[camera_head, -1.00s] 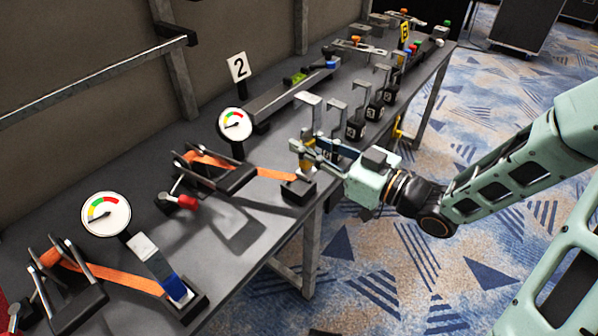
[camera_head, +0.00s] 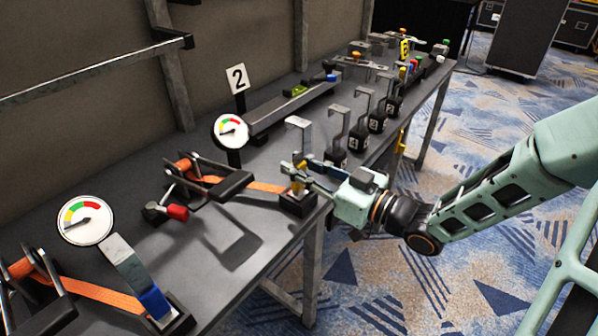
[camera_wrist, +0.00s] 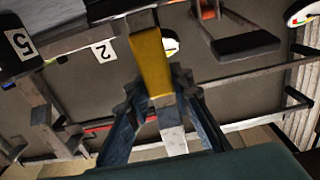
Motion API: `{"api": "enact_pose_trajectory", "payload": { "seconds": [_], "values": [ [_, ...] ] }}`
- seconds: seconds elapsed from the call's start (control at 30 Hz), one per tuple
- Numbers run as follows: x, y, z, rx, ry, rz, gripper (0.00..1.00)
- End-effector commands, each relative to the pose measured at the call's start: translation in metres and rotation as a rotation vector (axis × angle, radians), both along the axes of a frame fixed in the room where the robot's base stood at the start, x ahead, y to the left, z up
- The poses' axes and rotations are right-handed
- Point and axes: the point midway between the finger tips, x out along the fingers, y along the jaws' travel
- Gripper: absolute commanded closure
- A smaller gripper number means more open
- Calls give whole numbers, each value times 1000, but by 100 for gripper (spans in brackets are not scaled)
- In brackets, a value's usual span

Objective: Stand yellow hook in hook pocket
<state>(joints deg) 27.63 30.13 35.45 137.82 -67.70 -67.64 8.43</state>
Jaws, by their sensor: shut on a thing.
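The yellow hook has a grey metal top (camera_head: 298,123) and a yellow lower part (camera_head: 298,184). My gripper (camera_head: 306,172) is shut on it and holds it roughly upright. The hook pocket (camera_head: 297,206) is a small black block at the table's front edge, with an orange strap running to it. The yellow end is right at the pocket's top; whether it is inside or just above is unclear. In the wrist view the yellow part (camera_wrist: 151,62) and grey stem (camera_wrist: 173,132) lie between my fingers.
A blue hook (camera_head: 148,280) stands in another black pocket at lower left. A ratchet (camera_head: 207,180), a red-handled part (camera_head: 170,211) and a dial gauge (camera_head: 230,131) are nearby. Several grey hooks in numbered black blocks (camera_head: 357,140) stand along the edge to the right.

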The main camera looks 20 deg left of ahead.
Motion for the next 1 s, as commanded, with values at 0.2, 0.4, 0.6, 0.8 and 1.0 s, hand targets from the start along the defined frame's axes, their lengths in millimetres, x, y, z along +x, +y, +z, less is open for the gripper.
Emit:
{"api": "enact_pose_trajectory", "payload": {
  "seconds": [0.2, 0.4, 0.6, 0.8, 1.0],
  "values": [
    [0, 0, 0, 1, 0, 0, 100],
    [0, 0, -1, 0, 0, 0, 65],
    [0, 0, -1, 0, 0, 0, 62],
    [0, -2, 3, 0, -1, -1, 62],
    [-12, -35, 4, -1, 1, -6, 62]
  ]
}}
